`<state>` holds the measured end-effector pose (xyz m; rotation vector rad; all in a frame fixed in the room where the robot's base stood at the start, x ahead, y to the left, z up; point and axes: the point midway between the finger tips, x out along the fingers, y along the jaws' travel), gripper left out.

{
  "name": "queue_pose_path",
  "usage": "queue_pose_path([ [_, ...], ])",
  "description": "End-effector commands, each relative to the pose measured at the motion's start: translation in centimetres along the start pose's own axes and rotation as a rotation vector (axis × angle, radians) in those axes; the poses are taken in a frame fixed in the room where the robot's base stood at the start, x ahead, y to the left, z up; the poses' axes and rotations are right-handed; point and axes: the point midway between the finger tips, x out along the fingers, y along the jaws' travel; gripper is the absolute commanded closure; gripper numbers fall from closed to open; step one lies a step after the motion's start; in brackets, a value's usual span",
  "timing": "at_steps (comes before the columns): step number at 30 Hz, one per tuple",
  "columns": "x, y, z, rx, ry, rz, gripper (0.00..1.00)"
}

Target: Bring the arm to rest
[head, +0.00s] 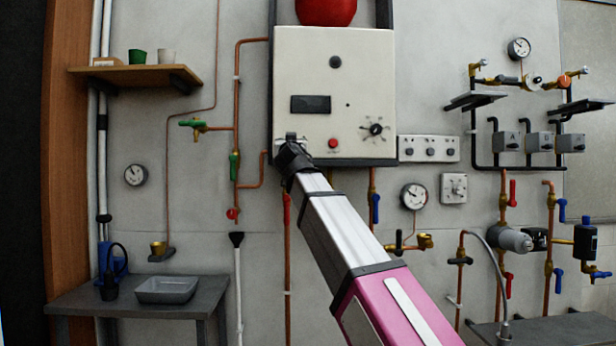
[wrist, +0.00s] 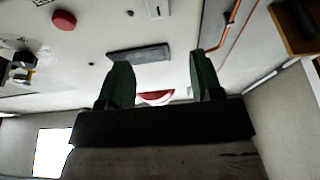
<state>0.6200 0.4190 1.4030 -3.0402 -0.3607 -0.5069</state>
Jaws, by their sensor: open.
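My arm (head: 343,236) reaches from the lower right up to the boiler (head: 290,75). My gripper (head: 291,143) is at the boiler's lower left corner, small and dark in the head view. I cannot tell there whether it touches the casing. In the wrist view my gripper (wrist: 161,78) shows two green fingers spread apart, with nothing held between them. Beyond them lie the boiler's black display (wrist: 138,53) and red button (wrist: 64,19). The button also shows in the head view (head: 333,143), right of my gripper.
A wooden shelf (head: 135,75) with cups is at the upper left. Copper pipes with valves (head: 235,165) run beside and below the boiler. A gauge (head: 414,196) and a switch panel (head: 428,149) are on the right. A grey table (head: 130,297) with a tray stands lower left.

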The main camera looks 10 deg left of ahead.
Motion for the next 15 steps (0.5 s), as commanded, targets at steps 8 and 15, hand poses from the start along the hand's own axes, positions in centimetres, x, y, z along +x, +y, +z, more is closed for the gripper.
queue_pose_path([
  [8, 0.1, 1.5, 3.5, -0.014, -0.054, 0.026, 0.40],
  [15, -0.3, 7.4, 16.1, -0.064, -0.266, 0.118, 0.40],
])
